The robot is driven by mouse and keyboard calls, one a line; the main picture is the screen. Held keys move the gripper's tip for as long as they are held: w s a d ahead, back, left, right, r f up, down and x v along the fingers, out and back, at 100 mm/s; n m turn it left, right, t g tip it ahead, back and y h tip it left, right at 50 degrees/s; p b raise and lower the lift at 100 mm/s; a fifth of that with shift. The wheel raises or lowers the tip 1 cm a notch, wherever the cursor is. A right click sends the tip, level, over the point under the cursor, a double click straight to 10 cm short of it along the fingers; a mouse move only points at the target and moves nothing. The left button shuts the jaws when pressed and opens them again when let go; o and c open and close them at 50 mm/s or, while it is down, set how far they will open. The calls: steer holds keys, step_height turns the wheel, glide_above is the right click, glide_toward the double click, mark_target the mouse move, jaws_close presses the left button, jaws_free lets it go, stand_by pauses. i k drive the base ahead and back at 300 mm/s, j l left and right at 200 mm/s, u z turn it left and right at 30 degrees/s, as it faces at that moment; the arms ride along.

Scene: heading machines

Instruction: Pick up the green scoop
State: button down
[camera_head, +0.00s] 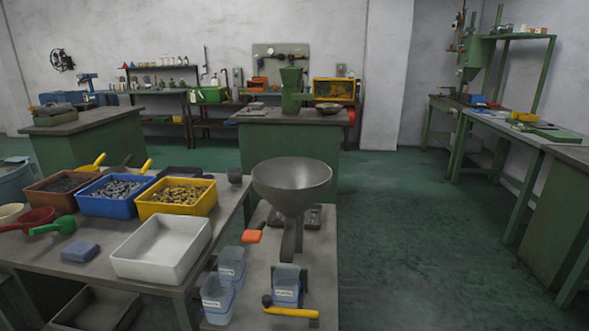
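A green scoop (53,227) lies on the left table. Its round bowl is at the right, and its handle points left toward the red scoop. A red scoop (30,219) lies just behind and to the left of it, close to it or touching. My gripper is not in view, so whether it is open or shut does not show.
The table (100,257) also carries brown, blue (112,208) and yellow bins of small parts, an empty white bin (160,250) and a blue block (80,251). A grey funnel (291,185) stands to the right. The floor (410,230) at right is clear.

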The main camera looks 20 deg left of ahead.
mark_target(65, 226)
steer(key=u, duration=2.25)
steer(key=i+j+z, duration=0.15)
steer(key=i+j, duration=0.15)
steer(key=i+j+z, duration=0.1)
steer(key=i+j, duration=0.15)
steer(key=i+j+z, duration=0.15)
steer(key=j, duration=0.35)
steer(key=i+j+z, duration=0.15)
steer(key=i+j, duration=0.15)
steer(key=i+j+z, duration=0.1)
steer(key=i+j, duration=0.15)
steer(key=j, duration=0.3)
steer(key=i+j+z, duration=0.15)
steer(key=j, duration=0.25)
steer(key=i+j+z, duration=0.15)
steer(key=j, duration=0.35)
steer(key=i+j+z, duration=0.1)
steer(key=j, duration=0.35)
steer(key=i, duration=0.1)
